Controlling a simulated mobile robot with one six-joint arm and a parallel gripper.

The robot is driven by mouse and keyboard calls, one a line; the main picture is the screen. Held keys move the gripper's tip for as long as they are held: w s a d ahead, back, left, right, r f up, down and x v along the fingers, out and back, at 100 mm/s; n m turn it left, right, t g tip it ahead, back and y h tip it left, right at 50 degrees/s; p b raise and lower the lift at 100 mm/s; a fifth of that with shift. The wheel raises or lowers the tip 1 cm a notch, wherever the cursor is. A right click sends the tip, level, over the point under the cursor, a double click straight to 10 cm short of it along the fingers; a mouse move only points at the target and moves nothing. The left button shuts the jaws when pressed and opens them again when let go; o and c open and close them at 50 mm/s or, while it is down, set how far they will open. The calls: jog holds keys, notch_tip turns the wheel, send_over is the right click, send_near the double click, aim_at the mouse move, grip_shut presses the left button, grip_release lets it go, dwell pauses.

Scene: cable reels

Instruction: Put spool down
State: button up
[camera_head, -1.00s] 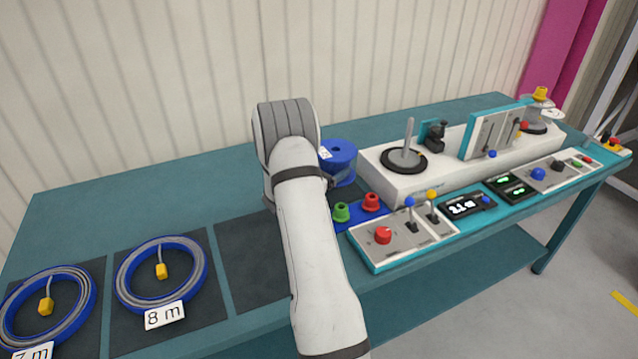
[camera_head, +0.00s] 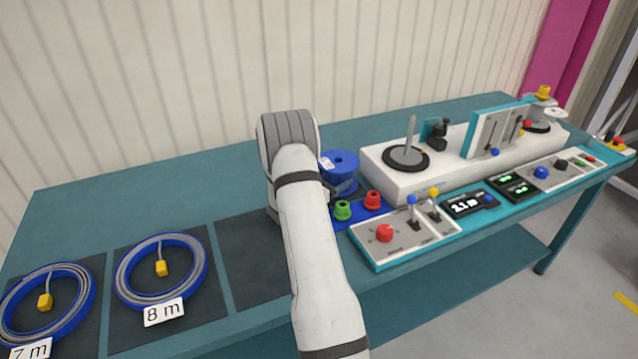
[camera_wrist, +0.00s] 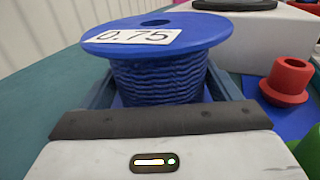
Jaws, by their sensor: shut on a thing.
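The blue spool (camera_head: 341,161) stands upright behind my forearm in the head view, left of the white machine. In the wrist view the spool (camera_wrist: 158,80) is wound with blue cable and bears a label reading 0.75 on its top flange. My gripper (camera_wrist: 160,100) is shut around the spool's wound middle, a finger on each side. The spool's base is mostly hidden by my gripper, so I cannot tell whether it touches the surface below.
A blue mat (camera_head: 358,217) holds a green knob-shaped piece (camera_head: 342,211) and a red one (camera_head: 373,200), close to my gripper. The white machine (camera_head: 385,180) and control panel (camera_head: 405,246) stand to the right. Cable coils (camera_head: 160,272) lie on dark mats at left.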

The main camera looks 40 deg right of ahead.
jog(key=o, duration=1.4)
jog(key=shift+c, duration=0.2)
jog(key=shift+r, duration=0.1)
